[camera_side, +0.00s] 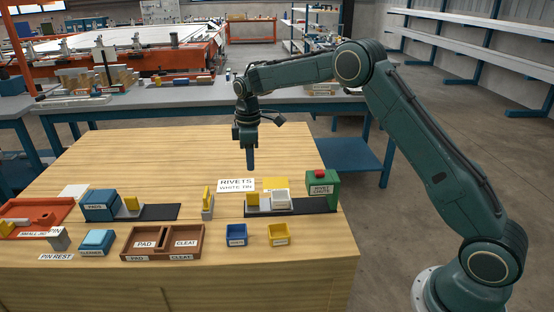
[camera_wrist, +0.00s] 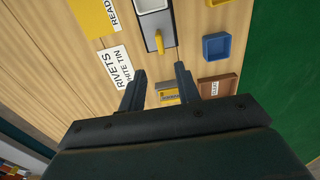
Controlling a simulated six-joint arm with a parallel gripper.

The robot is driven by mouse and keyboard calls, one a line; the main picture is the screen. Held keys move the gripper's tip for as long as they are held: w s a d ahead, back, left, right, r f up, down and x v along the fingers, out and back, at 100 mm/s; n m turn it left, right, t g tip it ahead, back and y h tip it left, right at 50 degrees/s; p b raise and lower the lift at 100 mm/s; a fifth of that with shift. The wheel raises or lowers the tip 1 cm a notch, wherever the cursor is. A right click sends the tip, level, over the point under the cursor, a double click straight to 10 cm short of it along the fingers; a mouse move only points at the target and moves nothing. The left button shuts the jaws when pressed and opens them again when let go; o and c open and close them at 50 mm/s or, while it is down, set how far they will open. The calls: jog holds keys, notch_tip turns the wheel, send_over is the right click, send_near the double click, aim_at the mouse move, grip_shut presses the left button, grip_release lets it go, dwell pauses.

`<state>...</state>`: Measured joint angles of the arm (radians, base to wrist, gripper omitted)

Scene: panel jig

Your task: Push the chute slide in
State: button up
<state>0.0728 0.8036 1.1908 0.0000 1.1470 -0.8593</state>
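The chute slide (camera_side: 265,206) is a grey plate with an upright yellow handle (camera_side: 252,199) at its left end. A white tin (camera_side: 282,197) stands on it. It sits on a dark rail (camera_side: 318,206), left of the green chute box (camera_side: 328,190) with a red top. In the wrist view the yellow handle (camera_wrist: 159,42) and white tin (camera_wrist: 153,5) show at the top. My gripper (camera_side: 250,168) points down above the table, behind the slide and touching nothing. In the wrist view its fingers (camera_wrist: 159,72) are apart with nothing held between them.
A blue tray (camera_side: 236,236) and a yellow tray (camera_side: 278,238) stand in front of the slide. A yellow-and-grey upright piece (camera_side: 208,203) stands left of it. A blue box (camera_side: 99,205) with another slide is farther left. The back of the table is clear.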

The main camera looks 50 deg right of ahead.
aim_at(252, 192)
notch_tip(252, 192, down, 13)
jog(key=shift+f, duration=0.1)
dwell(0.6)
jog(key=shift+c, duration=0.2)
grip_shut()
